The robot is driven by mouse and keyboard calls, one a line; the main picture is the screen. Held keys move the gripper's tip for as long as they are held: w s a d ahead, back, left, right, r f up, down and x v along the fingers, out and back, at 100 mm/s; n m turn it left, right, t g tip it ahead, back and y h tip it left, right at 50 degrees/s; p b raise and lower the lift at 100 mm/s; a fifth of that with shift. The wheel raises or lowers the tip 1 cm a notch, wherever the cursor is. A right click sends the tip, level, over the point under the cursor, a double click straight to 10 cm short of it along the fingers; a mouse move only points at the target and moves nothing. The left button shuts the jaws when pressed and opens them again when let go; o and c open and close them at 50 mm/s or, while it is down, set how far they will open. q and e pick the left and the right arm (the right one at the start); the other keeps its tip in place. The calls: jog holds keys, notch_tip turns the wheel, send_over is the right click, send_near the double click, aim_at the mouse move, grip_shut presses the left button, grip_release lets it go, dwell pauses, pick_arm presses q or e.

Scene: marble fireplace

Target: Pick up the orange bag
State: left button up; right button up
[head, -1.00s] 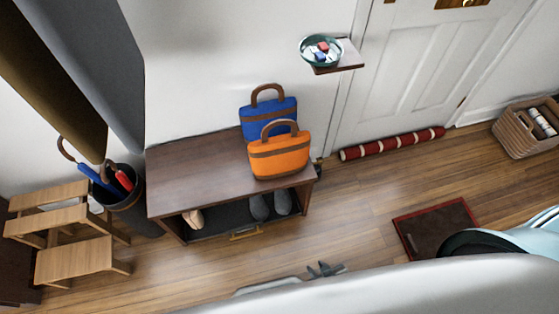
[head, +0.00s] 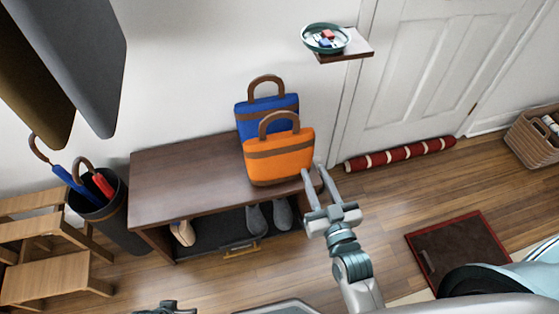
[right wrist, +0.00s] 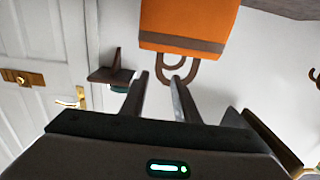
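The orange bag (head: 279,163) stands upright on the dark wooden bench, in front of a blue bag (head: 265,112). It has a brown band and a brown arched handle. My right gripper (head: 312,167) is open and empty, its fingers beside the orange bag's lower right side in the head view. In the right wrist view the orange bag (right wrist: 188,20) appears upside down, its handle near the open fingertips (right wrist: 160,75). Whether they touch the bag is unclear. My left gripper (head: 166,307) shows only partly at the bottom edge of the head view.
The bench (head: 185,180) has bare room left of the bags, with shoes below. A small shelf (head: 355,46) with a bowl (head: 325,38) is on the wall above right. An umbrella stand (head: 105,210) and step stool (head: 45,280) are at the left.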

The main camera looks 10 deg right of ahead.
aim_at(297, 128)
dwell(0.3)
jog(key=w, duration=1.2)
jog(key=shift+w+a, duration=0.15)
jog(key=shift+a, duration=0.05)
jog(key=shift+w+r, duration=0.15)
jog(key=shift+w, duration=2.45)
grip_shut()
